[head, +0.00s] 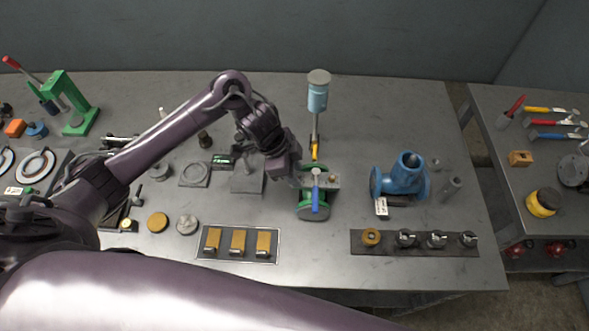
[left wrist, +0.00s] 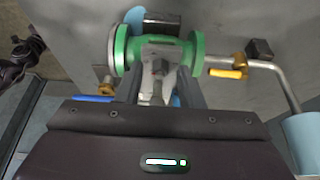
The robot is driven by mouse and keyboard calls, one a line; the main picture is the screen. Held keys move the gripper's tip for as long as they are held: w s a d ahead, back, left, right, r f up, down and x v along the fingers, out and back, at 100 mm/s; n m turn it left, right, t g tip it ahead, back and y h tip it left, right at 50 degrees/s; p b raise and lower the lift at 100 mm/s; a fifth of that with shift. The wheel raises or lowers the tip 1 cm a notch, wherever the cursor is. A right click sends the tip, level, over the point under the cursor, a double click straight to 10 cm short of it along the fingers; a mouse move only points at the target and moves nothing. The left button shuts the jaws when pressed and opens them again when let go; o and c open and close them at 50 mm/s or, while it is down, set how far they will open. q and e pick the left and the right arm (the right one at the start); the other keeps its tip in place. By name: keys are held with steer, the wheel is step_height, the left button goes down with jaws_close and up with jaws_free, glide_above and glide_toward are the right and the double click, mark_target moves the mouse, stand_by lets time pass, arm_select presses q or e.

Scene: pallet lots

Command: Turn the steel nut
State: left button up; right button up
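A green flanged valve (head: 309,205) stands on the table right of centre, with a blue lever and a grey steel part on top. In the left wrist view the green valve (left wrist: 196,50) lies just beyond my fingers. A light grey steel piece, seemingly the steel nut (left wrist: 158,72), shows at its middle between my fingertips. My left gripper (head: 296,178) reaches the valve from the left. In the left wrist view its two fingers (left wrist: 160,90) stand apart on either side of the steel piece; I cannot tell whether they touch it. My right gripper is not in view.
A pipe with a yellow lever (head: 315,150) and a light blue cup (head: 318,95) stands behind the valve. A blue flanged fitting (head: 402,178) is to the right. Trays (head: 270,232) and (head: 360,250) lie in front. A green press (head: 70,105) stands far left.

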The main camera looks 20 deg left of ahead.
arm_select(q)
jaws_close()
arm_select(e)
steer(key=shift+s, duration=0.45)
arm_select(q)
steer(key=shift+m, duration=0.4)
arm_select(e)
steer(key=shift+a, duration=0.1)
arm_select(q)
steer(key=shift+w+r+m+g+p, duration=0.2)
steer(key=shift+m+g+p, duration=0.25)
steer(key=shift+m, duration=0.45)
steer(key=m, duration=0.2)
steer(key=m+g+p, duration=0.1)
steer(key=shift+w+m+g, duration=0.15)
steer(key=shift+m+g, duration=0.1)
steer(key=shift+m, duration=0.15)
steer(key=m+g+p, duration=0.1)
steer(key=m, duration=0.2)
steer(key=shift+w, duration=0.15)
steer(key=shift+d+f+m+g+y+p, duration=0.1)
steer(key=shift+m+g+y+p, duration=0.3)
steer(key=shift+m, duration=0.8)
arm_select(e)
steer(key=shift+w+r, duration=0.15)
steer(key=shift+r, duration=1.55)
